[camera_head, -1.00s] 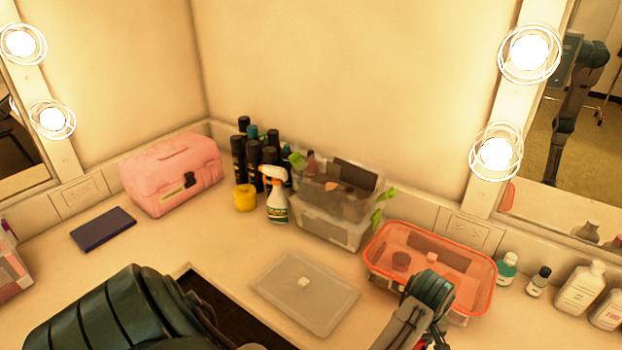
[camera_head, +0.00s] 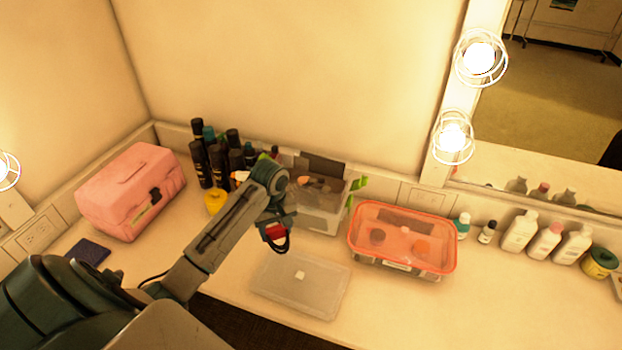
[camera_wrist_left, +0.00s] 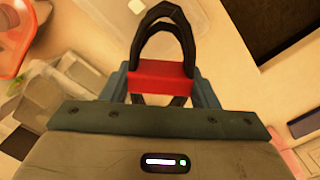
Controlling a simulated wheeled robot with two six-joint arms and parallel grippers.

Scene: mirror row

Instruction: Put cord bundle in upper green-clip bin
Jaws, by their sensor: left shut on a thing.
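The cord bundle (camera_head: 276,232) is black loops of cord with a red band. My left gripper (camera_head: 275,226) is shut on the red band and holds the bundle above the counter, in front of the clear bins. In the left wrist view the band (camera_wrist_left: 160,77) sits between the fingers, with black loops above and below it. The clear bin with green clips (camera_head: 334,190) stands against the back wall, to the right of the gripper in the head view. Its left part is hidden behind my arm. Dark items show inside it. My right gripper is not in view.
A clear container with an orange rim (camera_head: 452,240) stands to the right. A flat clear lid (camera_head: 300,290) lies in front. Dark bottles (camera_head: 201,160) and a yellow item (camera_head: 214,202) crowd the left of the bin. A pink case (camera_head: 130,190) stands at far left.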

